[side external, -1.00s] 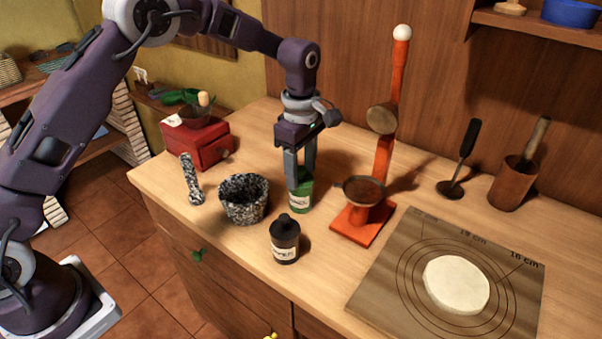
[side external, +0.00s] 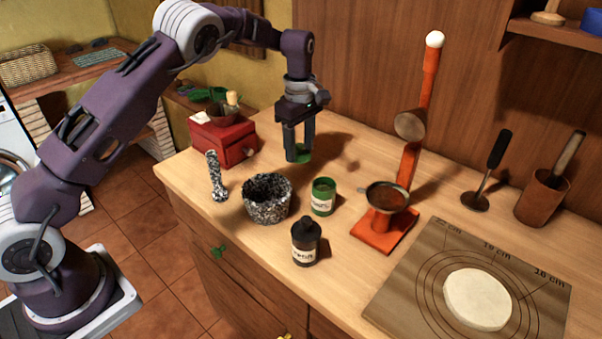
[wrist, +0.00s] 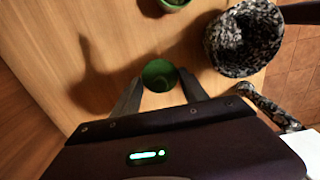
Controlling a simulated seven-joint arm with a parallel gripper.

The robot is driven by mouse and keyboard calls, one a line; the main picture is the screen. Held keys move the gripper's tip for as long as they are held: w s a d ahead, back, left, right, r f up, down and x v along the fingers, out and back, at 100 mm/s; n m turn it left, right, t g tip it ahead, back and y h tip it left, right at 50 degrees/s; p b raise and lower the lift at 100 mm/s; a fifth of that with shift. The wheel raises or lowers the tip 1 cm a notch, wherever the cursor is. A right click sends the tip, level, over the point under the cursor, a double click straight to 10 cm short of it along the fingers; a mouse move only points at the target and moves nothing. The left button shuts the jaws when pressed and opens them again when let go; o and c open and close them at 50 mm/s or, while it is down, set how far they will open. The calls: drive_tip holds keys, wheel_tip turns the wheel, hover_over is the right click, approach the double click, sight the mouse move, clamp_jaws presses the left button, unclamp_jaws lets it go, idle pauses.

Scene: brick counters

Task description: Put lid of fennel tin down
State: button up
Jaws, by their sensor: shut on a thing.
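My gripper (side external: 300,158) is shut on the green lid (side external: 304,154) and holds it above the back part of the wooden counter. In the wrist view the round green lid (wrist: 159,75) sits between my two fingertips. The green fennel tin (side external: 322,198), with a pale label, stands upright and open on the counter, in front of and slightly right of the lid. Part of the tin (wrist: 174,3) also shows at the top edge of the wrist view.
A speckled stone mortar (side external: 267,200) stands left of the tin, with its pestle (side external: 216,178) farther left. A dark bottle (side external: 306,242) is in front. A red grinder box (side external: 222,140) stands at back left, an orange stand (side external: 385,232) at right. Counter around the lid is clear.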

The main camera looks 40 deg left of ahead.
sight(300, 178)
wheel_tip(300, 178, down, 7)
drive_tip(key=shift+r, duration=0.1)
drive_tip(key=o, duration=1.3)
drive_tip(key=shift+d, duration=0.1)
wheel_tip(300, 178, up, 12)
drive_tip(key=shift+r, duration=0.1)
